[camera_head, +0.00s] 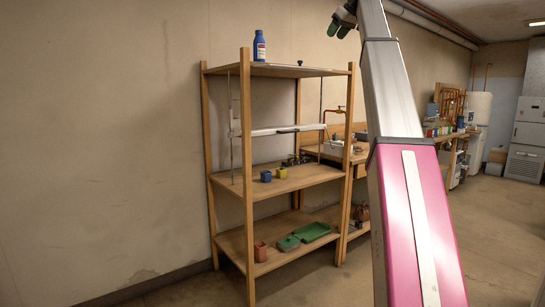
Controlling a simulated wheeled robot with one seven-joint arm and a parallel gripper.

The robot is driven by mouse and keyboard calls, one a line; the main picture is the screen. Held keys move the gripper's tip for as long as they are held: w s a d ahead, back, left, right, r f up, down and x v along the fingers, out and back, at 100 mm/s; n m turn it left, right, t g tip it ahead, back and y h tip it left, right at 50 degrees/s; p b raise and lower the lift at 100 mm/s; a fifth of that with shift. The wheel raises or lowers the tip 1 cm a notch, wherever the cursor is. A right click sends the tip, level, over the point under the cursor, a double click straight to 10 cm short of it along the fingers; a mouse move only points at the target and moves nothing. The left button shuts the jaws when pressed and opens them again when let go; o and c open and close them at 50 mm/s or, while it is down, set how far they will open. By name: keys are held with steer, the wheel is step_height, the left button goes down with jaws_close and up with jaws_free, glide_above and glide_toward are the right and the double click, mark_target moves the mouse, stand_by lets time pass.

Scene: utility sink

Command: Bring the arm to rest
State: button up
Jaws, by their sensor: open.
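My arm rises through the right half of the head view, with a pink lower link and a grey upper link. My gripper (339,29) is at the top edge of the view, with its dark greenish fingertips pointing down and apart. It is open, and nothing shows between the fingers. The wrist above it is partly cut off by the frame. It hangs in front of the plain wall, up and to the right of the wooden shelf unit's top board (275,70).
A blue bottle (259,47) stands on the top board. A reddish pot (260,251) and a green tray (312,232) are on the bottom shelf. Open floor (490,235) lies at the right.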

steer(key=w+a+f+m+g+h, duration=0.1)
steer(key=w+f+m+g, duration=0.2)
steer(key=f, duration=2.8)
steer(key=s+a+f+m+h, duration=0.1)
steer(key=s+f, duration=0.1)
steer(key=f, duration=1.1)
steer(key=s+a+f+m, duration=0.1)
steer(key=s+f, duration=0.1)
steer(key=f, duration=1.1)
steer(key=s+a+f+g+h, duration=0.1)
steer(key=s+f, duration=0.3)
steer(key=f, duration=0.4)
steer(key=s+a+f+m, duration=0.1)
steer(key=s+f, duration=0.4)
steer(key=f, duration=0.3)
steer(key=s+a+f+g+h, duration=0.1)
steer(key=s+f, duration=0.3)
steer(key=f, duration=0.5)
steer(key=s+f+m+g+h, duration=0.1)
steer(key=s+f+g, duration=0.1)
steer(key=s+f, duration=1.4)
steer(key=s, duration=0.3)
steer(key=shift+s+a, duration=0.25)
